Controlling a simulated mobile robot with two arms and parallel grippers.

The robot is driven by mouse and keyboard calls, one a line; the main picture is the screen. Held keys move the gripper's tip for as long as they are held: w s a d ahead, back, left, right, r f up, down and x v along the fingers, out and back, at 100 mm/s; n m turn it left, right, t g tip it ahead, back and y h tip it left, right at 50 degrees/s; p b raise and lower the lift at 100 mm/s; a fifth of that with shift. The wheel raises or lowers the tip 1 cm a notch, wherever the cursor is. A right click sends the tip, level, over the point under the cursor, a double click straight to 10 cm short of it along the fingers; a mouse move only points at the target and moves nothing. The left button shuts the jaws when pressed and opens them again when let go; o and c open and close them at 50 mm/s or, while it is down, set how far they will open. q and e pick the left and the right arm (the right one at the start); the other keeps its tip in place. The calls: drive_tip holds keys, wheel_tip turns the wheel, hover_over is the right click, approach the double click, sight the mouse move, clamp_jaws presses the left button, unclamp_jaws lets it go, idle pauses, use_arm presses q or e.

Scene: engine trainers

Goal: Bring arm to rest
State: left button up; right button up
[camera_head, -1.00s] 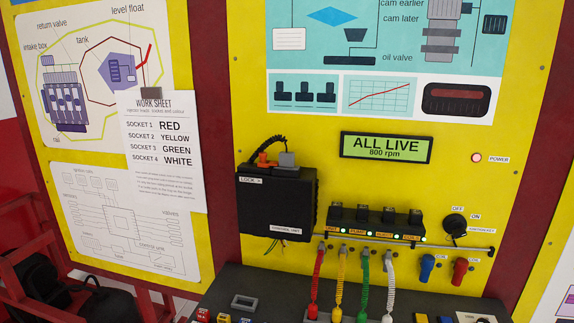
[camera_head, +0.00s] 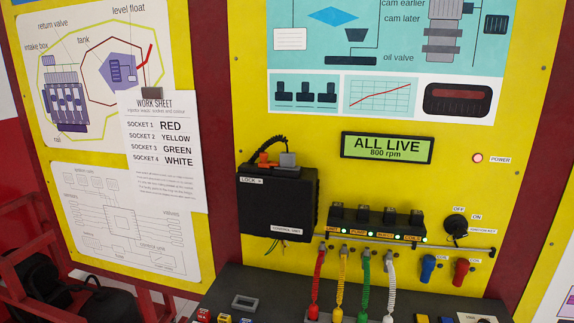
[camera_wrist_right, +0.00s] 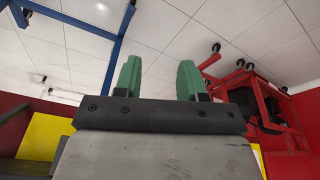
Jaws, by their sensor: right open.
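My right gripper (camera_wrist_right: 160,80) shows in the right wrist view with its two green fingers apart and nothing between them. Tiled floor lies beyond the fingers. Neither gripper shows in the head view. There, the yellow trainer panel (camera_head: 350,205) has a display (camera_head: 387,147) reading "ALL LIVE 800 rpm". Red (camera_head: 317,275), yellow (camera_head: 341,275), green (camera_head: 364,275) and white (camera_head: 389,275) coiled leads hang from sockets below a row of black modules with green lights. The black control unit box (camera_head: 277,203) is on the panel to their left.
A dark bench top (camera_head: 270,285) juts out below the panel. A red frame (camera_head: 40,230) stands at the lower left. In the right wrist view, a red wheeled stand (camera_wrist_right: 265,100) is at the right and a blue frame (camera_wrist_right: 115,45) at the upper left, with clear floor between.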

drive_tip(key=s+d+f+g, duration=0.1)
drive_tip(key=s+f, duration=0.2)
drive_tip(key=f, duration=0.5)
drive_tip(key=s+f, duration=0.4)
drive_tip(key=f, duration=0.5)
drive_tip(key=s+d+f, duration=0.2)
drive_tip(key=s+f, duration=0.7)
drive_tip(key=s, duration=0.2)
drive_tip(key=shift+s+d+g, duration=0.15)
drive_tip(key=shift+s+g, duration=0.15)
drive_tip(key=shift+g, duration=0.1)
